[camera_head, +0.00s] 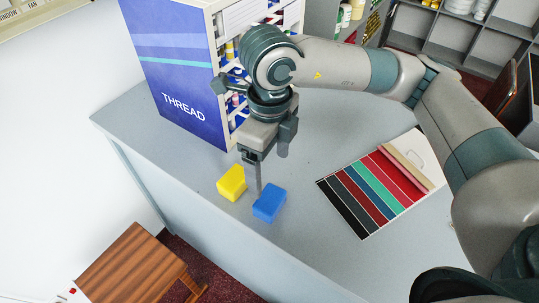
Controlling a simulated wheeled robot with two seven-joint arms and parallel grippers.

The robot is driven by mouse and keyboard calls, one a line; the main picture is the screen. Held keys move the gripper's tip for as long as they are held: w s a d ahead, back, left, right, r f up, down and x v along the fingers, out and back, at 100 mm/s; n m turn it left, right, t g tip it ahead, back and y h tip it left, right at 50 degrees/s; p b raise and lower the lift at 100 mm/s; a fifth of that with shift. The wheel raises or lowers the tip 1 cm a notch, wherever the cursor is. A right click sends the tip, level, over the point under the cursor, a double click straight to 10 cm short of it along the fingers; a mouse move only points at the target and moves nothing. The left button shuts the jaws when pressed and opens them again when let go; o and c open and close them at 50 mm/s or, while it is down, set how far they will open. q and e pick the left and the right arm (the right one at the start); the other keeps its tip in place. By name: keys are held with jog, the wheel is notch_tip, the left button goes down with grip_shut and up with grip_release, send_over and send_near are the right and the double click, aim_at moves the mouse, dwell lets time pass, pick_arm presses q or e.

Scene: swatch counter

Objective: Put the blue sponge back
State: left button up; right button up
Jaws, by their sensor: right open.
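The blue sponge (269,203) lies on the grey counter near its front edge. A yellow sponge (232,182) lies just to its left, with a small gap between them. My right gripper (258,182) comes down from above between the two sponges. It is open and holds nothing. Its fingertip shows close to the upper left side of the blue sponge; I cannot tell whether they touch. My left gripper is not in view.
A blue thread cabinet (180,84) stands behind on the counter (190,187), with spools on its open side. A striped swatch card (372,190) lies at right. A wooden stool (138,265) stands below the front edge. Counter between sponge and card is clear.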

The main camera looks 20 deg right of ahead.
jog(key=shift+r+b, duration=0.6)
jog(key=shift+r, duration=1.8)
jog(key=shift+f, duration=0.1)
